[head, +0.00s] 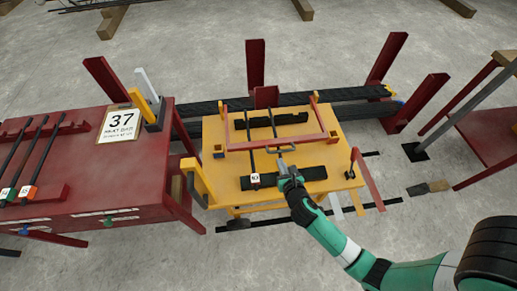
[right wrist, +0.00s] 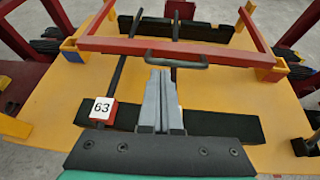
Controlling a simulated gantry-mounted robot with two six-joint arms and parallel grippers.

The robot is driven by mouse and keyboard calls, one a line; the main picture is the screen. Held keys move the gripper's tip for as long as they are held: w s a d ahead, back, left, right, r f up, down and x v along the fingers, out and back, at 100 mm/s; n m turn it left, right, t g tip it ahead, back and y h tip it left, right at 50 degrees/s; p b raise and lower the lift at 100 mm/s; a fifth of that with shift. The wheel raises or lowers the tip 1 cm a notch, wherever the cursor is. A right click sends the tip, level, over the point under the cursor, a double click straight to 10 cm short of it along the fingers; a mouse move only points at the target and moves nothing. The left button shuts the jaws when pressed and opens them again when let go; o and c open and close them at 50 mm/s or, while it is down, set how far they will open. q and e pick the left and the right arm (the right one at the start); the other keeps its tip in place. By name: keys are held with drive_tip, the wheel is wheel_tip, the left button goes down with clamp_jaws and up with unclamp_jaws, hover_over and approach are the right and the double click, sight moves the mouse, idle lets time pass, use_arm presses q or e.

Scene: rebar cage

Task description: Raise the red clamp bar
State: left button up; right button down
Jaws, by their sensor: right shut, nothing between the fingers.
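The red clamp bar (head: 300,140) is a U-shaped frame on the yellow table (head: 213,130), with its front bar running across over the dark rods. In the right wrist view the bar (right wrist: 115,45) carries a black handle (right wrist: 180,64) in its middle. My right gripper (head: 281,160) is shut and empty, just on the near side of the bar. In the right wrist view its fingertips (right wrist: 160,72) point at the handle and overlap its lower edge in the picture; I cannot tell whether they touch. My left gripper is not in view.
A dark rod with a tag reading 63 (right wrist: 102,108) lies left of my right gripper, over a black block (right wrist: 225,124). A red table (head: 80,185) with more tagged rods and a 37 sign (head: 120,123) stands left. Red posts (head: 255,65) stand behind.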

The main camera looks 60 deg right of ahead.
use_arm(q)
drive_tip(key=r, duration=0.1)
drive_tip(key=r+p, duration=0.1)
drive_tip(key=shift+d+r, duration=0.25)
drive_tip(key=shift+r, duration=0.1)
use_arm(e)
drive_tip(key=shift+g, duration=0.8)
drive_tip(key=s, duration=0.3)
drive_tip(key=s+d+f, duration=0.1)
drive_tip(key=s, duration=0.1)
drive_tip(key=shift+s+d, duration=0.1)
drive_tip(key=shift+s, duration=0.2)
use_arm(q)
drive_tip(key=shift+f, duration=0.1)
use_arm(e)
drive_tip(key=shift+w+d+f, duration=0.15)
drive_tip(key=shift+d+f, duration=0.1)
drive_tip(key=b+x, duration=0.4)
drive_tip(key=x, duration=0.4)
drive_tip(key=shift+w+d+f+b, duration=0.1)
drive_tip(key=shift+w+f+b, duration=0.05)
drive_tip(key=shift+w+b, duration=0.15)
drive_tip(key=shift+w+d, duration=0.2)
drive_tip(key=shift+d, duration=0.1)
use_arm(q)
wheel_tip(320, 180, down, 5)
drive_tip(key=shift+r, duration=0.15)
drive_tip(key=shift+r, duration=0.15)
